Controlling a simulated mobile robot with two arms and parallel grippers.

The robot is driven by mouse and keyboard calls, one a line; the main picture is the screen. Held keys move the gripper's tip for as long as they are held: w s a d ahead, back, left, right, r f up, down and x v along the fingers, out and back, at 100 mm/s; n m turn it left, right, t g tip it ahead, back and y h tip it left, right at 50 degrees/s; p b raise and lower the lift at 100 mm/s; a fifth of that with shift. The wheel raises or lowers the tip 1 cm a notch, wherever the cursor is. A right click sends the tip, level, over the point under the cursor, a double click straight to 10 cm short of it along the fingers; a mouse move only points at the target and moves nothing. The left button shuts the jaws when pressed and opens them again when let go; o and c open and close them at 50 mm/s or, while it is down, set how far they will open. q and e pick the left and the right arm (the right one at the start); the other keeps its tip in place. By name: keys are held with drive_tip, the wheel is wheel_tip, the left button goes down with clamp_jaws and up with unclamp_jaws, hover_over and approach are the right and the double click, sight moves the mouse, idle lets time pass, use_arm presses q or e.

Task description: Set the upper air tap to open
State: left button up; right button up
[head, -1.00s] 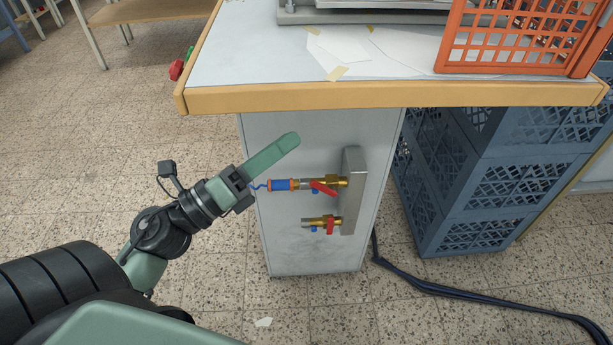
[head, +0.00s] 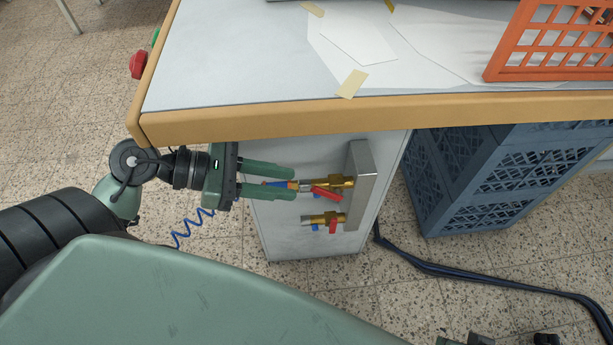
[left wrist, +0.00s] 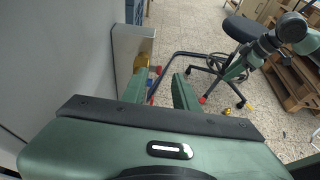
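The upper air tap (head: 340,183) is brass with a red lever (head: 326,193) that slants slightly down to the right. A blue and orange hose coupling (head: 280,184) leads into its left side. The lower tap (head: 322,218) has a red lever pointing down. Both sit on a grey block (head: 361,180) on the cabinet side. My left gripper (head: 295,183) is open, its fingers apart above and below the coupling in the picture, tips just left of the upper lever. Contact cannot be told. It also shows in the left wrist view (left wrist: 159,78). My right gripper is not clearly visible.
The bench edge (head: 300,118) overhangs just above my left gripper. A coiled blue hose (head: 187,230) hangs below it. An orange crate (head: 540,70) stands on the bench.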

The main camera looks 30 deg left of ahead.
sight(313, 187)
use_arm(q)
drive_tip(key=x, duration=0.5)
drive_tip(key=shift+w+d, duration=0.2)
drive_tip(key=shift+f, duration=0.1)
clamp_jaws()
